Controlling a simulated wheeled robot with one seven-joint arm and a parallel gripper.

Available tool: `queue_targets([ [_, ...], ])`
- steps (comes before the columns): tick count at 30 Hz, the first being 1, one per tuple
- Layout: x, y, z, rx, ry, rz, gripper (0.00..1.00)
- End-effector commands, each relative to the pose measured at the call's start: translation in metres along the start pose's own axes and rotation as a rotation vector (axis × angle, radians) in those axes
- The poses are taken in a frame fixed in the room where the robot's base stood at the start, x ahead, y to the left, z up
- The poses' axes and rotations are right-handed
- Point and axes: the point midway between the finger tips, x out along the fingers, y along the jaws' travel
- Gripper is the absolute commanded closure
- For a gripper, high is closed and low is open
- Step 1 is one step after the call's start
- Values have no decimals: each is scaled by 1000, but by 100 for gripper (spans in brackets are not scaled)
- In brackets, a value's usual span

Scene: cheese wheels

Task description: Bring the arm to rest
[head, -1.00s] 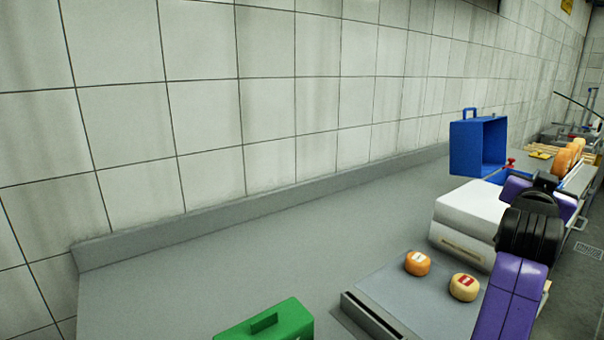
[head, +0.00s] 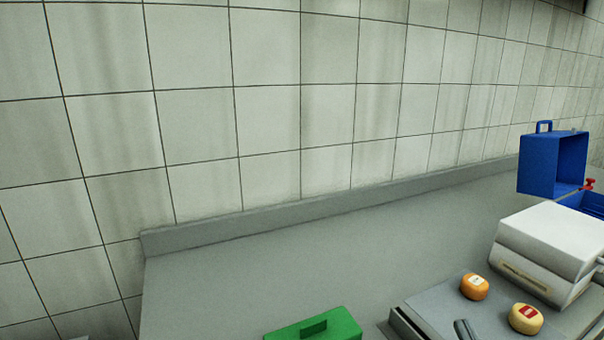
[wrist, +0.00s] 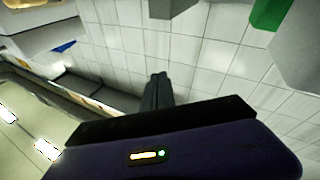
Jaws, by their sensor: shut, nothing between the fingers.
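My gripper (wrist: 157,90) shows in the wrist view as dark fingers close together, with nothing between them. It points toward the tiled wall side of the picture and appears clear of any object. In the head view, an orange cheese wheel (head: 473,287) and a paler yellow one with a red label (head: 525,319) sit on a grey plate (head: 436,300). My arm's purple links are out of the head view.
A white box-like machine (head: 550,236) stands behind the cheeses. An open blue case (head: 553,163) is at the far right. A green box (head: 315,328) is at the front edge. The grey counter (head: 270,275) is bare between the green box and the wall.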

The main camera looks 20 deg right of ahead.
Motion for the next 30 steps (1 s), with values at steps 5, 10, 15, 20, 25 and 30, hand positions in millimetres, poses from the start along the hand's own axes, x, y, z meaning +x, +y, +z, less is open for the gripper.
queue_targets([
  [5, -65, -41, 5, 63, -54, -123, 100],
  [10, -120, -64, 5, 126, -119, -206, 100],
  [15, -177, -80, 4, 190, -218, -277, 100],
  [20, -231, -89, 8, 228, -350, -336, 100],
  [25, -270, -91, 13, 232, -452, -377, 100],
  [30, -282, -90, 15, 227, -484, -391, 100],
])
